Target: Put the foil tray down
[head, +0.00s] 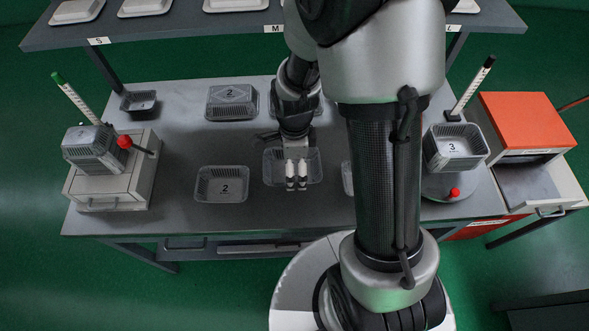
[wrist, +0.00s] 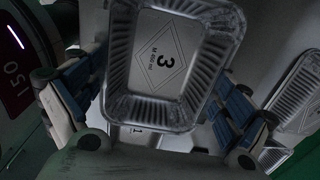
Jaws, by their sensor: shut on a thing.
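My gripper (head: 297,186) is low over the middle of the grey table, with both white fingertips close together. A foil tray (head: 314,162) shows behind and around the fingers, partly hidden by them. In the wrist view, a foil tray (wrist: 196,97) with ribbed walls and a "3" on its base lies between the blue-padded fingers of my gripper (wrist: 160,95). My gripper is shut on this tray. I cannot tell whether the tray touches the table.
Foil trays marked "2" stand at front left (head: 223,184) and at the back (head: 231,102). A small tray (head: 139,101) is at back left. Stations holding trays flank the table, left (head: 111,185) and right (head: 456,187). An orange-topped box (head: 525,119) stands right. A shelf (head: 180,27) overhangs the back.

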